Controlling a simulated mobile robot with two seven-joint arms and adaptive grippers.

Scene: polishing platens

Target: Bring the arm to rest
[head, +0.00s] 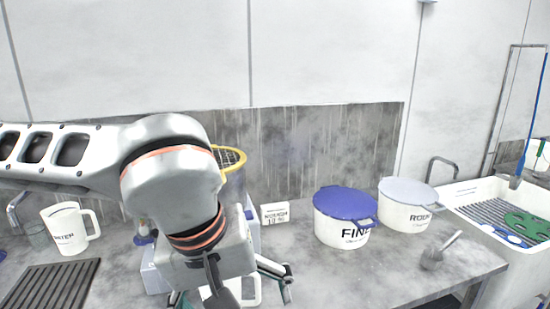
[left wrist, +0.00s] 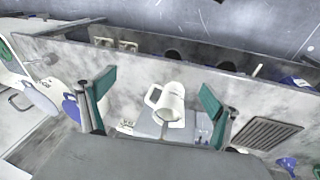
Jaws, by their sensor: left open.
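My left arm comes in from the left in the head view, and its left gripper (head: 232,292) is at the bottom centre, above the bench. In the left wrist view the left gripper (left wrist: 158,84) has its teal fingers spread wide apart. A white jug (left wrist: 169,103) shows beyond the gap between them, on or above a pale block (left wrist: 150,128); I cannot tell whether it touches anything. The gripper looks empty. In the head view the arm hides most of what stands behind it. My right gripper is not in view.
Another white jug (head: 66,230) and a ribbed dark mat (head: 48,287) are at the left. A blue-lidded pot (head: 342,232), a grey-lidded pot (head: 408,217), a small card (head: 275,215) and a grey-handled tool (head: 433,256) stand right of the arm. A sink (head: 530,270) holds green and blue discs.

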